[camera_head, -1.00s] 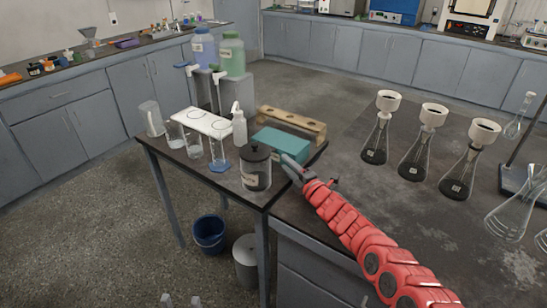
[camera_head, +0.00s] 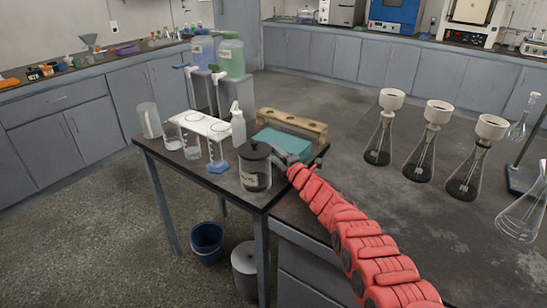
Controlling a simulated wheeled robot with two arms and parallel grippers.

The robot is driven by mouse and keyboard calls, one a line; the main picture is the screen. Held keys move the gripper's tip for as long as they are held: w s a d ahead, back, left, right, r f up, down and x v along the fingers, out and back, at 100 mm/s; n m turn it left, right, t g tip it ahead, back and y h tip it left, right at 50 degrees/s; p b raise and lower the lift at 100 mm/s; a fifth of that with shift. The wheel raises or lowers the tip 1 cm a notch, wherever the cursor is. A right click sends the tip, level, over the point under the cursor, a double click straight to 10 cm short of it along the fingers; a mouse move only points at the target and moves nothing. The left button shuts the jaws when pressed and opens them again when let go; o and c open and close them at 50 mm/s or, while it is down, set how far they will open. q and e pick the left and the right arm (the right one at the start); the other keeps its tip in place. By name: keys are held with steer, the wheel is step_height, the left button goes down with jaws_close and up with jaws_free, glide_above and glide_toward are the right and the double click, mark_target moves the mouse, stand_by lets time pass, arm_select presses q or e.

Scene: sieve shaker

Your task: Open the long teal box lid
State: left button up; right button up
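The long teal box (camera_head: 283,142) lies on the small dark table, between a wooden rack and a dark lidded jar. Its lid looks shut. My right gripper (camera_head: 279,156) is at the near side of the teal box, reaching in from the lower right along my red arm. The fingers are small here and partly hidden behind the jar, so I cannot tell if they are open or touching the box. My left gripper is out of view.
The dark jar (camera_head: 255,168) stands just left of my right gripper. The wooden rack (camera_head: 292,126) is behind the box. A spray bottle (camera_head: 238,128) and several glass beakers stand to the left. Several flasks with funnels stand on the right bench.

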stand_by(0.3)
jaws_close()
stand_by(1.3)
